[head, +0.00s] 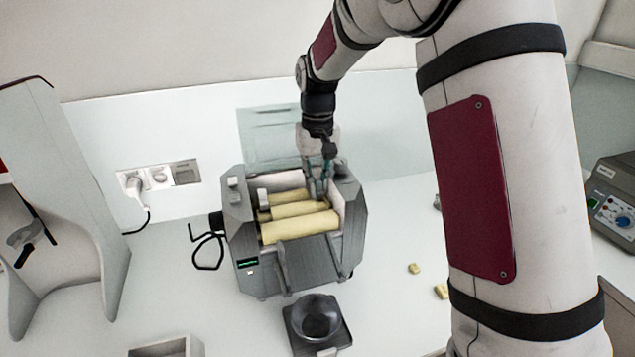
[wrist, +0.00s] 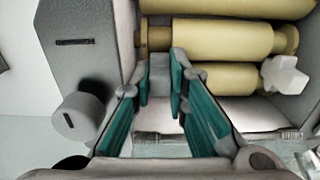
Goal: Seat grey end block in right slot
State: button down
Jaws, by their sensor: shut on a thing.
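The grey mill (head: 308,262) stands on the white counter with yellow rollers (head: 300,227) lying across it. My gripper (head: 318,190) reaches down into its right end, just inside the right wall. In the wrist view my gripper (wrist: 162,75) is shut on the small grey end block (wrist: 160,74), beside the end of a yellow roller (wrist: 220,40). The right slot is hidden, and I cannot tell whether the block is in it. A white block (head: 263,197) sits at the left end of the rollers; it also shows in the wrist view (wrist: 285,75).
In the wrist view a round knob (wrist: 80,118) projects from the mill wall close to my fingers. A dark bowl (head: 318,316) stands in front of the mill. Small yellow pieces (head: 414,268) lie to the right.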

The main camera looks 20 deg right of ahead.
aim_at(317, 180)
jog(key=shift+f, duration=0.15)
jog(key=c, duration=1.5)
grip_release()
jog(key=shift+d, duration=0.2)
jog(key=shift+a+r, duration=0.2)
jog(key=shift+r, duration=2.85)
jog(key=shift+a+r, duration=0.15)
jog(key=shift+r, duration=2.85)
